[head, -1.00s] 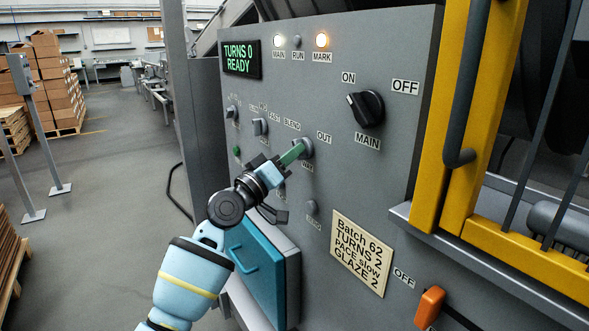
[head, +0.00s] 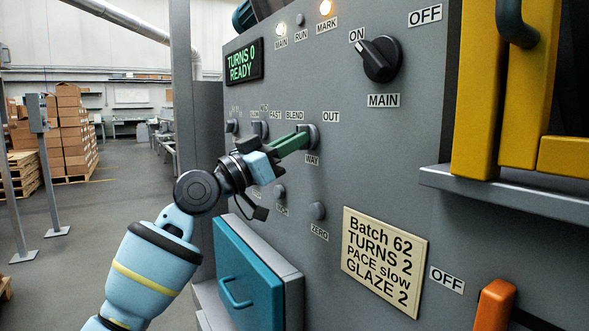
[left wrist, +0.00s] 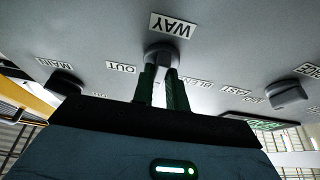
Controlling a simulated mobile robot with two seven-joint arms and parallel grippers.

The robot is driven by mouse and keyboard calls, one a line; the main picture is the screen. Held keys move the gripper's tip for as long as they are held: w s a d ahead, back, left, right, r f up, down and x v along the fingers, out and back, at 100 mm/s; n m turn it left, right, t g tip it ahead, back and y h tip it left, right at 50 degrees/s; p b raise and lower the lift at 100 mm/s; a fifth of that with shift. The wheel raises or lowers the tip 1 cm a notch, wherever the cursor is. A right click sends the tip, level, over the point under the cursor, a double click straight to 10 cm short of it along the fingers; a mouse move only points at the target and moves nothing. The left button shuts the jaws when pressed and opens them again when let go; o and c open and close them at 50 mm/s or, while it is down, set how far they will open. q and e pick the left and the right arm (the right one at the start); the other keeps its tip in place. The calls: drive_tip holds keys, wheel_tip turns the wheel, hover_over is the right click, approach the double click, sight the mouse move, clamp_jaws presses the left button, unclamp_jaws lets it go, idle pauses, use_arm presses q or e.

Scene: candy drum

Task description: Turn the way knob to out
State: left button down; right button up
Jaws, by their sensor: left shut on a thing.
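The way knob (head: 308,134) is a small grey knob on the grey panel, with the label WAY below it, BLEND to its upper left and OUT to its upper right. My left gripper (head: 298,141) reaches it from the left, with its green fingers shut on the knob. In the left wrist view the knob (left wrist: 160,54) sits between the two green fingertips (left wrist: 163,75), which partly hide it. The OUT label (left wrist: 121,68) also shows there. The fingers hide which way the knob's pointer faces. My right gripper is not in view.
The black main knob (head: 380,60) is at upper right. A zero button (head: 317,211) and a batch card (head: 384,260) are below. A teal door (head: 247,272) stands under my arm. A yellow frame (head: 487,90) and an orange handle (head: 494,305) are at right.

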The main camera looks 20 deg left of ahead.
use_arm(q)
drive_tip(key=shift+w+a+r+m+g+h+b, duration=0.1)
drive_tip(key=shift+m+g+h+b, duration=0.7)
drive_tip(key=shift+m, duration=1.3)
drive_tip(key=shift+a+m+g+h+b, duration=0.1)
drive_tip(key=shift+m+g+h+b, duration=0.15)
drive_tip(key=shift+m+g+b, duration=1.15)
drive_tip(key=shift+w+r+m+g+h+b, duration=0.1)
drive_tip(key=shift+m+g+h+b, duration=0.45)
drive_tip(key=shift+m+b, duration=1.5)
use_arm(e)
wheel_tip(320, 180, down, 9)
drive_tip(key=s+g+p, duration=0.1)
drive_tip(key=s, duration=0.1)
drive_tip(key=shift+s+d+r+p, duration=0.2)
drive_tip(key=shift+p, duration=0.1)
use_arm(q)
drive_tip(key=shift+m, duration=1.05)
drive_tip(key=c, duration=1.4)
unclamp_jaws()
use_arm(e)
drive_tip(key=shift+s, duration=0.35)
use_arm(q)
drive_tip(key=v, duration=0.8)
drive_tip(key=shift+p, duration=0.35)
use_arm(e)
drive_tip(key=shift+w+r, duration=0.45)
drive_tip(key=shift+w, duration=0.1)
